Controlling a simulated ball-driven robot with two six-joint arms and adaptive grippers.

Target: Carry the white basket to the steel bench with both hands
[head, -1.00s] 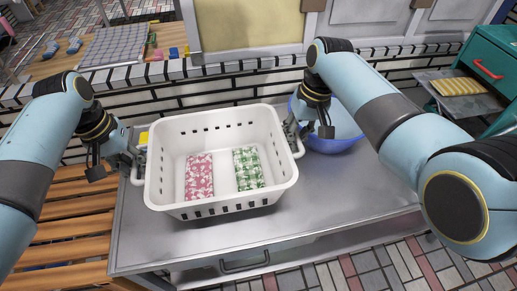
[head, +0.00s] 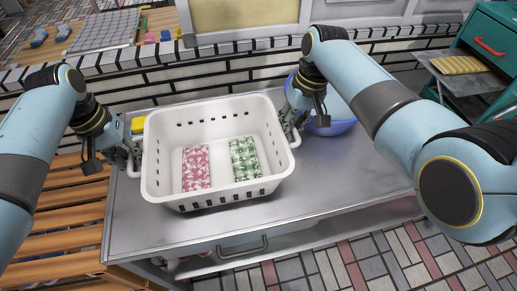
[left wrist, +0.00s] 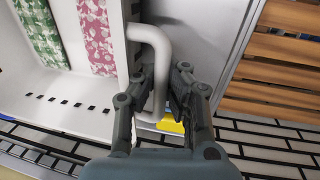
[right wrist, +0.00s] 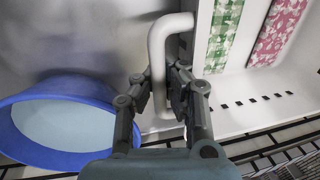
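The white basket (head: 218,194) is upright over the steel bench (head: 330,190). It holds a pink patterned cloth (head: 196,168) and a green patterned cloth (head: 245,158). I cannot tell if its base touches the bench. My left gripper (left wrist: 160,88) has its fingers on both sides of the basket's left handle (left wrist: 155,36) and is shut on it. My right gripper (right wrist: 160,88) is shut on the other handle (right wrist: 158,40) in the same way. In the head view, the left gripper (head: 132,158) and right gripper (head: 290,122) are at opposite ends of the basket.
A blue bowl (head: 338,127) stands close to my right gripper. A yellow object (head: 138,125) lies behind the basket's left end. A white brick wall (head: 190,72) is behind the bench. A slatted wooden surface (head: 60,235) is at left.

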